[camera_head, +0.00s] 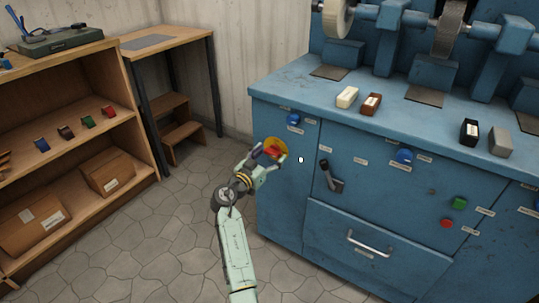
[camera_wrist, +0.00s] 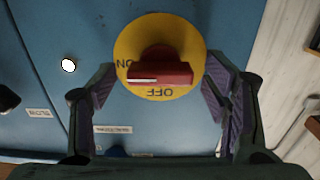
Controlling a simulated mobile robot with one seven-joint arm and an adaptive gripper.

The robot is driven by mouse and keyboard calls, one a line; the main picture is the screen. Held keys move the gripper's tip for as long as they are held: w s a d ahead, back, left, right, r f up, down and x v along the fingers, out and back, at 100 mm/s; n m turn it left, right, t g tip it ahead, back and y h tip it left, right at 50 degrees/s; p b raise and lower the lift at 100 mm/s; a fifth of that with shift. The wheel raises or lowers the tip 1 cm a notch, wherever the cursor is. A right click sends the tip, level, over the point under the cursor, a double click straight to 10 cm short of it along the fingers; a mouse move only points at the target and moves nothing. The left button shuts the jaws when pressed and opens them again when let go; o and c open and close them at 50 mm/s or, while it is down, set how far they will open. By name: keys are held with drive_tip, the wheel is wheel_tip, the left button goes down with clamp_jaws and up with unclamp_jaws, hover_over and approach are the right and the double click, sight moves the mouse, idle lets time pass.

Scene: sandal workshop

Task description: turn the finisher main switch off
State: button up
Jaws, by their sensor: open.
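The finisher main switch is a round yellow plate with a red handle on the blue cabinet's front. In the wrist view the yellow plate (camera_wrist: 188,35) carries ON at its left and OFF at its bottom, both upside down. The switch also shows in the head view (camera_head: 274,150), partly behind my gripper (camera_head: 267,157). My gripper (camera_wrist: 160,82) is open, one finger on each side of the handle. I cannot tell whether either finger touches it.
The blue finisher cabinet (camera_head: 350,215) has a black lever (camera_head: 328,174), a blue knob (camera_head: 403,155), a green button (camera_head: 459,203), a red button (camera_head: 446,223) and a drawer handle (camera_head: 370,243). Wooden shelves (camera_head: 70,130) stand left.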

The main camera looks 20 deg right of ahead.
drive_tip(key=c, duration=1.2)
drive_tip(key=shift+n, duration=0.3)
drive_tip(key=n+b, duration=0.1)
drive_tip(key=n, duration=0.2)
drive_tip(key=shift+n+b, duration=0.35)
drive_tip(key=shift+n, duration=0.05)
drive_tip(key=n, duration=0.4)
drive_tip(key=shift+n, duration=0.3)
drive_tip(key=n+p, duration=0.1)
drive_tip(key=n, duration=0.3)
drive_tip(key=shift+n+p, duration=0.3)
drive_tip(key=n+p, duration=0.1)
drive_tip(key=n, duration=0.3)
drive_tip(key=shift+p, duration=0.4)
drive_tip(key=shift+n, duration=0.3)
